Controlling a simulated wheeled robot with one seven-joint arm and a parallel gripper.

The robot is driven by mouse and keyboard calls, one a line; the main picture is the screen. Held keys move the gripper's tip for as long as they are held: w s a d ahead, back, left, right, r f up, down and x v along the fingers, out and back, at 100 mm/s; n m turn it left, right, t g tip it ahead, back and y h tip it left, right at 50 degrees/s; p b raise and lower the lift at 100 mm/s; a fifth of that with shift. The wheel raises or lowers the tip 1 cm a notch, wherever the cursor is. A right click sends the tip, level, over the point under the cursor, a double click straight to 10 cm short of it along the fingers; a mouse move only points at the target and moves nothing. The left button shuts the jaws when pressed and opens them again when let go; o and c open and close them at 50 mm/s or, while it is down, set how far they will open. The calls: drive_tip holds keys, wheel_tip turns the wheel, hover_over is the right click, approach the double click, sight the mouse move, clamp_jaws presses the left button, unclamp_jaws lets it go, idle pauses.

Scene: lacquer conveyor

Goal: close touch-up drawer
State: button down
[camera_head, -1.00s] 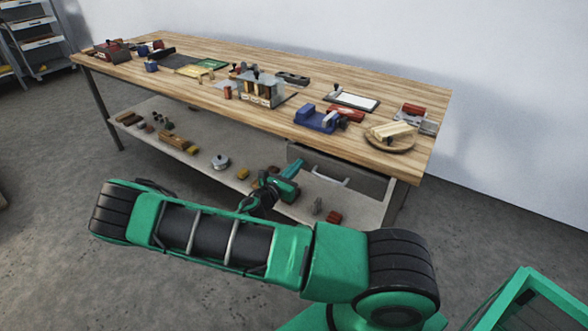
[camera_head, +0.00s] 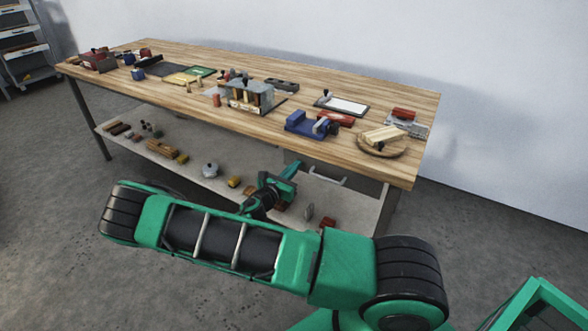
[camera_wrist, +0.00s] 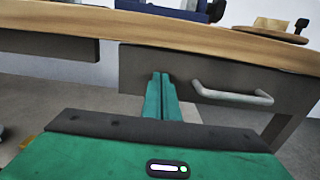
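The touch-up drawer (camera_head: 347,184) is under the right end of the workbench. Its grey front (camera_wrist: 205,72) fills much of the wrist view, with a pale bar handle (camera_wrist: 232,97) to the right. The front sits close under the bench top; I cannot tell whether a gap remains behind it. My gripper (camera_wrist: 161,82) has its two green fingers together and empty. The fingertips are at the left part of the drawer front, left of the handle. Whether they touch it I cannot tell. In the head view my gripper (camera_head: 292,168) is at the drawer's left side.
The wooden bench top (camera_head: 230,120) overhangs the drawer and carries a blue vise (camera_head: 305,123), a round board (camera_head: 381,148) and other items. A lower shelf (camera_head: 195,178) holds several small parts. A dark panel (camera_wrist: 45,44) hangs under the bench to the left. Floor in front is clear.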

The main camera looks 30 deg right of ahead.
drive_tip(key=shift+w+d+r, duration=0.15)
drive_tip(key=shift+d+r, duration=0.05)
drive_tip(key=shift+d, duration=0.05)
drive_tip(key=v, duration=1.4)
drive_tip(key=shift+a+f, duration=0.25)
drive_tip(key=shift+a, duration=0.05)
drive_tip(key=s+d+r+m+g+y, duration=0.3)
drive_tip(key=s+d+m+g, duration=0.25)
drive_tip(key=s+m, duration=0.2)
drive_tip(key=s+d+r+m+g+y, duration=0.35)
drive_tip(key=s+d+m+g, duration=0.2)
drive_tip(key=m, duration=0.25)
drive_tip(key=s+a+r+m+t+y, duration=0.1)
drive_tip(key=s+r+m+y, duration=0.4)
drive_tip(key=s, duration=0.5)
drive_tip(key=s+a+r+m+t+y, duration=0.1)
drive_tip(key=s+a+r+m+y, duration=0.2)
drive_tip(key=s+r+m, duration=0.6)
drive_tip(key=shift+s+a+r+t+y, duration=0.25)
drive_tip(key=shift+s+r+t+y, duration=0.15)
drive_tip(key=shift+s+r+y, duration=0.55)
drive_tip(key=shift+w, duration=0.15)
